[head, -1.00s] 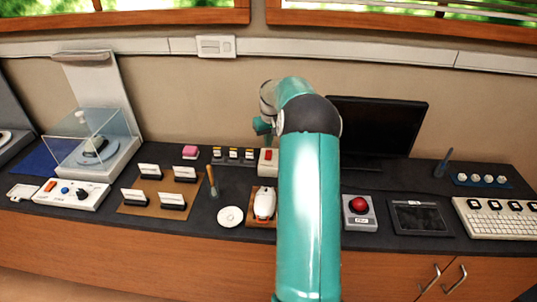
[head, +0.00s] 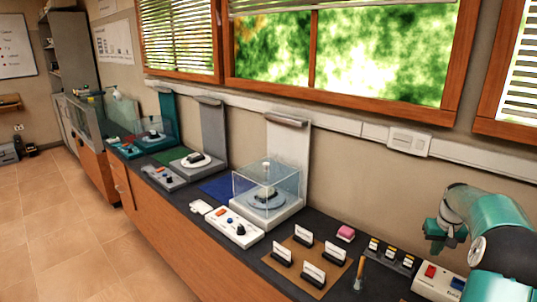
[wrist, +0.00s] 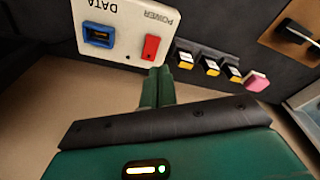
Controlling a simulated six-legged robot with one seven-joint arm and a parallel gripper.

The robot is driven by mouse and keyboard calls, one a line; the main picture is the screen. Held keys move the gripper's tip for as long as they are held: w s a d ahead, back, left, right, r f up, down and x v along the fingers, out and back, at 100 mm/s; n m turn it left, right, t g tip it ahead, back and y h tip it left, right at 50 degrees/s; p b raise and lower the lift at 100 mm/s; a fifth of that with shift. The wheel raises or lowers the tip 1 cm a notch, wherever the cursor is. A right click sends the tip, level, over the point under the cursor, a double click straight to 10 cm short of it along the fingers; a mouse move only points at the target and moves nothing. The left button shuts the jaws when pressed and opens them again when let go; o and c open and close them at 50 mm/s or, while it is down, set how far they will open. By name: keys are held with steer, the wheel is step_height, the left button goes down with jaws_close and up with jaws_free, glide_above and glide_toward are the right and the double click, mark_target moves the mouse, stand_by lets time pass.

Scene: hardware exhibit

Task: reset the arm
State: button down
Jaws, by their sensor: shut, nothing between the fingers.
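My teal arm (head: 495,235) is at the right edge of the head view, bent over the back of the counter. My gripper (wrist: 157,72) is shut and empty in the wrist view, its two green fingers side by side. It also shows in the head view (head: 436,232), above the counter near the wall. In the wrist view the fingertips appear just below a white box with a red power switch (wrist: 151,47) and a blue data port (wrist: 98,37). I cannot tell the gap between them.
A clear case (head: 266,188), a white control box (head: 233,230) and a brown board with several card holders (head: 291,265) stand on the dark counter (head: 340,229). A pink block (head: 346,233) and small yellow-labelled blocks sit near my gripper.

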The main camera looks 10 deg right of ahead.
steer(key=s+a+r+n+t, duration=0.1)
steer(key=s+a+r, duration=0.1)
steer(key=a+r, duration=0.5)
steer(key=s+a+r+n, duration=0.15)
steer(key=a+r, duration=0.25)
steer(key=a, duration=0.8)
steer(key=s+a+r+t, duration=0.1)
steer(key=s+a+r, duration=0.3)
steer(key=a, duration=0.5)
steer(key=s+a+f+n+t, duration=0.1)
steer(key=s+a+t, duration=0.1)
steer(key=s+a, duration=1.4)
steer(key=shift+s+a+n+y, duration=0.3)
steer(key=shift+s+n+y, duration=0.1)
steer(key=shift+s, duration=0.7)
